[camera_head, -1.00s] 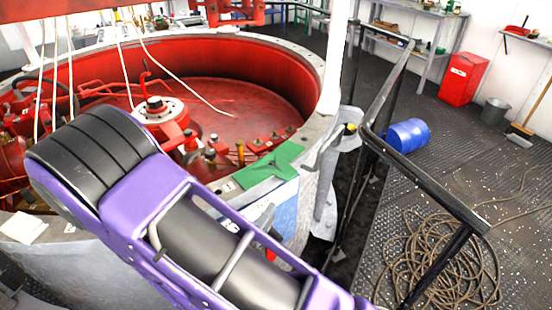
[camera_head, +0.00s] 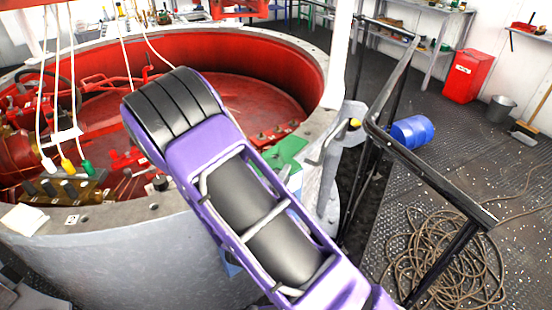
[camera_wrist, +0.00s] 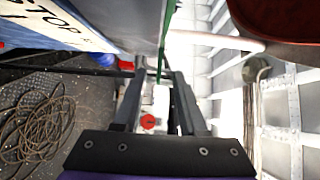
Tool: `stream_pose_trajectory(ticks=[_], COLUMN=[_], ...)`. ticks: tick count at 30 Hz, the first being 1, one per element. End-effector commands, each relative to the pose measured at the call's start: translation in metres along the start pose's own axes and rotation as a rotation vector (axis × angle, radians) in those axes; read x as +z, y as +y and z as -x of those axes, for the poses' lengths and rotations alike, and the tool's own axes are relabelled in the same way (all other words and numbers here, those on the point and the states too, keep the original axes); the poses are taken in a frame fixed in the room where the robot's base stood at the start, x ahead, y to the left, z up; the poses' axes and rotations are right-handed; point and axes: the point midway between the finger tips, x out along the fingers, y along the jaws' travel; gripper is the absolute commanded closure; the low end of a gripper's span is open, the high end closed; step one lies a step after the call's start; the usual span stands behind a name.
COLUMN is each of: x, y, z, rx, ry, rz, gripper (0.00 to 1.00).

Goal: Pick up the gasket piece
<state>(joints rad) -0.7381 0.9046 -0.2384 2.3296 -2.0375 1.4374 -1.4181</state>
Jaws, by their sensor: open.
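The gasket piece is a flat green sheet (camera_head: 290,151) lying on the grey rim of the round red-lined tank in the head view. My arm covers its left part. In the wrist view it shows nearly edge-on as a thin green strip (camera_wrist: 164,45). My gripper (camera_wrist: 154,78) is open, with its two dark fingers apart and the lower end of the green strip appearing between their tips. I cannot tell whether the strip lies within the fingers' reach or beyond. In the head view my purple and black arm hides the gripper.
The tank rim (camera_head: 130,212) curves across the left. A black railing (camera_head: 430,175) stands right of the tank. A coiled rope (camera_head: 440,260) and a blue drum (camera_head: 410,131) are on the deck. A lettered panel (camera_wrist: 95,25) is close by in the wrist view.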

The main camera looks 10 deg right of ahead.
Motion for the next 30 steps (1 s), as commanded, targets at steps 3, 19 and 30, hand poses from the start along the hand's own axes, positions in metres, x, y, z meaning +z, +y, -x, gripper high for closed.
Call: stream_pose_trajectory(ticks=[3,19,30], x=[-0.005,-0.005,-0.005], y=[0.002,0.001,0.001], z=[-0.019,-0.043,-0.043], rx=[-0.002,-0.001,-0.001], ry=[0.005,0.001,0.001], rz=[-0.001,0.000,0.000], gripper=[0.59,0.71,1.00])
